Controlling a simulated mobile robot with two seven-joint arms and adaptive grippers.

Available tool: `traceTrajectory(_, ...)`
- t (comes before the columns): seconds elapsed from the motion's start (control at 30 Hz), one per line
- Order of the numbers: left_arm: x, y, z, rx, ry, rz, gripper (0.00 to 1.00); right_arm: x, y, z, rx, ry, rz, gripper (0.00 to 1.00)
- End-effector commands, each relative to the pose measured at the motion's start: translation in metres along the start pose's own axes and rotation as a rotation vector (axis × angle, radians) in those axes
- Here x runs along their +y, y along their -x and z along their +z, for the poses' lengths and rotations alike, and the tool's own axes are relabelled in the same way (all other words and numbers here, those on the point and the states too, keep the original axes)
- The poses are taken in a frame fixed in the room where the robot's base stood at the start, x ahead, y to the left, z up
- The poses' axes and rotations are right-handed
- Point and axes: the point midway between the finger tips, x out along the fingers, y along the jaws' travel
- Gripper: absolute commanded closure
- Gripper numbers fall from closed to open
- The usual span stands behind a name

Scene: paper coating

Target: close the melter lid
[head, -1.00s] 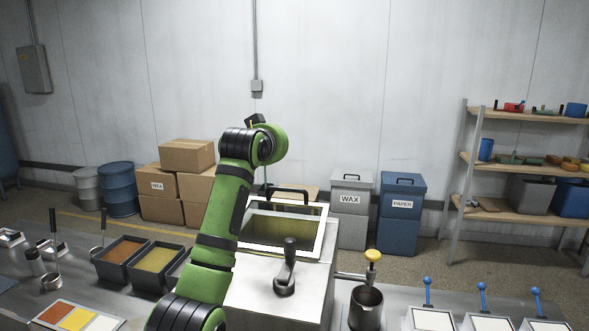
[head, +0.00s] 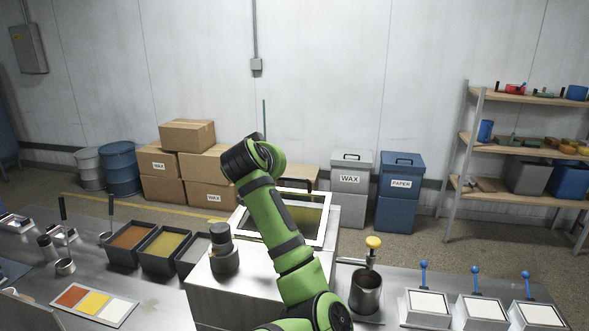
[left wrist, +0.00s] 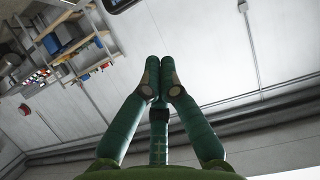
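The melter (head: 225,298) is a steel box at the table's middle. Its pale-framed top opening (head: 318,222) shows a golden inside, so the lid does not cover it. My right gripper is not in view.
A dark knob (head: 224,250) stands on the melter's left front. A steel pot (head: 366,294) sits under the yellow-capped tap (head: 373,243) at its right. Black trays (head: 160,255) lie to the left, white panels with blue-knobbed levers (head: 428,305) to the right.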

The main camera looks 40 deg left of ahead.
Motion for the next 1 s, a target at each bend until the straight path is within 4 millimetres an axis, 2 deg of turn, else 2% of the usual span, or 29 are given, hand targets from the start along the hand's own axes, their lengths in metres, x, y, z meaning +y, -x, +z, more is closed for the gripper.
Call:
traceTrajectory(0.03,0.001,-0.009,-0.004,-0.005,-0.001,0.003,1.00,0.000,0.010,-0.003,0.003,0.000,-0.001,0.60)
traceTrajectory(0.1,0.001,-0.024,-0.004,-0.005,0.000,0.003,1.00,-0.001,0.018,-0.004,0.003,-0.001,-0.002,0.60)
traceTrajectory(0.37,0.001,-0.071,-0.004,-0.001,0.000,0.002,1.00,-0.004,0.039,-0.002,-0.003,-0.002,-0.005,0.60)
traceTrajectory(0.4,0.002,-0.076,0.002,-0.005,0.001,0.003,1.00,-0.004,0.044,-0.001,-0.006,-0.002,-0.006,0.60)
traceTrajectory(0.7,0.002,-0.098,0.025,0.001,0.000,0.003,1.00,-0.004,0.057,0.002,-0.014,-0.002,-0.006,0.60)
traceTrajectory(1.0,0.001,-0.099,0.027,0.002,0.000,0.002,1.00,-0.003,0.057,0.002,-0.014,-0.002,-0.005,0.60)
